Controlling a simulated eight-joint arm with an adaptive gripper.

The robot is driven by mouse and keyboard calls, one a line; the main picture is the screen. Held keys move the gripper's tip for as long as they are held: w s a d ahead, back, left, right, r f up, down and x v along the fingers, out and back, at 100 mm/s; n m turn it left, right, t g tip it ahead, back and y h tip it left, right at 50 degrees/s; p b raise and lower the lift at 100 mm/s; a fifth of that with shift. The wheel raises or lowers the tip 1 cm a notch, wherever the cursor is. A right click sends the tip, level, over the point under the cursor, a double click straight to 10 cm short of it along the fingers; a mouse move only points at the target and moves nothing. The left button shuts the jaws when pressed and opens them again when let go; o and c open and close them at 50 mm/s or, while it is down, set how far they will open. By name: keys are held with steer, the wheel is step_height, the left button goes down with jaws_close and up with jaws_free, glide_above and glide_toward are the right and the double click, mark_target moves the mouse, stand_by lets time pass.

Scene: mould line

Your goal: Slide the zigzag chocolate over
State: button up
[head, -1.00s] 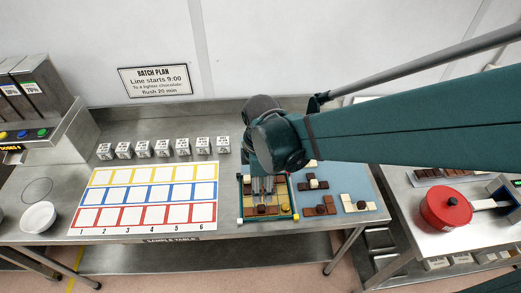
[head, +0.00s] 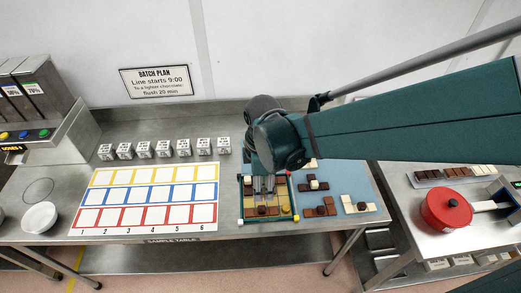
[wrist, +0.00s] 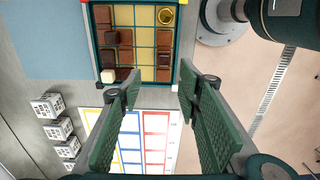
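The framed tray (head: 296,206) with a gridded yellow floor stands on the bench below my gripper (head: 264,190). In the wrist view, the tray (wrist: 176,45) holds brown chocolate squares (wrist: 110,38) in a stepped group along its left side. I cannot tell for sure which of them form the zigzag piece. A white-topped square (wrist: 107,76) and a dark one sit near the bottom left corner. A gold round piece (wrist: 166,16) sits at the top right. My gripper (wrist: 158,92) is open and empty, its fingers apart near the tray's edge. My arm hides part of the tray in the head view.
A blue mat (head: 352,184) right of the tray holds several loose chocolate pieces (head: 317,184). Left of the tray lies a colour-ruled sample sheet (head: 148,195), with several small white cubes (head: 183,147) behind it. A red pot (head: 446,208) stands on the right table.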

steer(key=w+d+f+p, duration=0.1)
steer(key=w, duration=0.2)
steer(key=w+d+f+p, duration=0.1)
steer(key=w+d, duration=0.1)
steer(key=w, duration=0.1)
steer(key=w+d+f+p, duration=0.1)
steer(key=w, duration=0.1)
steer(key=shift+w+d+p, duration=0.15)
steer(key=shift+w+p, duration=0.2)
steer(key=shift+w, duration=0.05)
steer(key=shift+w+d+f, duration=0.45)
steer(key=shift+w, duration=0.2)
steer(key=shift+f, duration=0.25)
steer(key=shift+f, duration=3.65)
steer(key=c, duration=1)
